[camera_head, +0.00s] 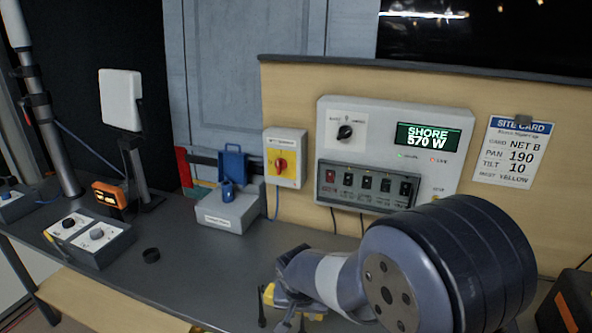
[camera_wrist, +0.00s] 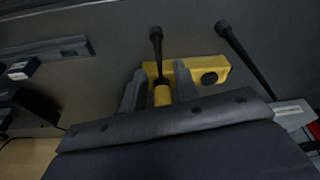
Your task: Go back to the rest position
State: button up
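My gripper (camera_wrist: 160,80) shows in the wrist view with its two grey fingers apart, one each side of a short yellow post. Narrow gaps seem to show between post and fingers. The post is by a yellow block (camera_wrist: 214,70) with a black knob and two black rods with round tips. In the head view my arm reaches in from the lower right, and the yellow block (camera_head: 286,298) shows low on the dark bench, partly hidden by my gripper. Whether the fingers touch the block cannot be told.
The dark bench (camera_head: 190,265) holds a grey two-knob box (camera_head: 92,240), a black ring (camera_head: 151,255) and a grey box with a blue padlock-like part (camera_head: 228,208). A control panel (camera_head: 390,150) reading SHORE 570 W, a yellow-faced red switch (camera_head: 284,160) and a site card (camera_head: 511,150) are behind.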

aim_at(303, 321)
jog(key=x, duration=0.5)
jog(key=shift+f, duration=0.25)
jog(key=shift+r, duration=1.25)
jog(key=shift+f, duration=0.1)
